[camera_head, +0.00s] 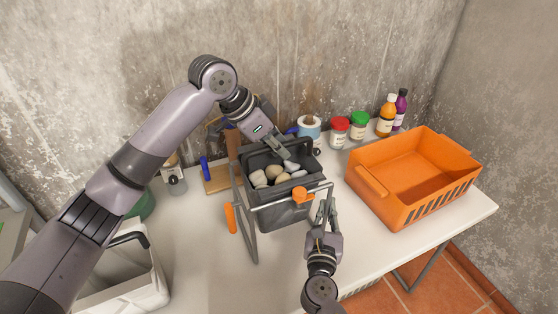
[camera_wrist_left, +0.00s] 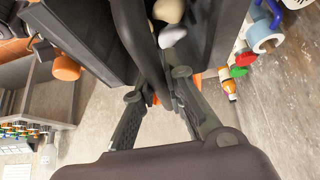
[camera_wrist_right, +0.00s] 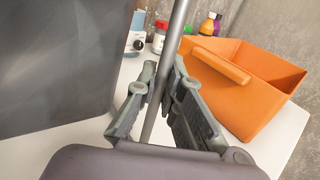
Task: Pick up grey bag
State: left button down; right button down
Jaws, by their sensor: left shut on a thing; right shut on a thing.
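A dark grey open container (camera_head: 290,214), the only thing here like a grey bag, holds several pale, rounded lumps (camera_head: 277,174). A metal tube frame with orange grips (camera_head: 303,195) runs along its near side. My left gripper (camera_head: 281,150) reaches over the container's far side. In the left wrist view its fingers (camera_wrist_left: 158,85) are shut on a dark grey bar or rim. My right gripper (camera_head: 326,211) is at the near right side. In the right wrist view its fingers (camera_wrist_right: 156,88) are shut on a thin grey metal tube (camera_wrist_right: 176,40). I cannot tell whether the container is lifted.
An orange basket (camera_head: 420,165) stands on the white table (camera_head: 200,260) at right. Red-lidded and green-lidded jars (camera_head: 359,124), bottles (camera_head: 387,115) and a tape roll (camera_head: 309,126) line the back wall. A white bin (camera_head: 135,270) is at lower left.

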pick_arm(q)
notch_tip(320, 180, up, 16)
jog(key=shift+f, duration=0.25)
jog(key=shift+r, duration=0.1)
jog(key=shift+r, duration=0.85)
pick_arm(e)
jog(key=c, duration=1.6)
grip_release()
jog(key=shift+c, duration=0.2)
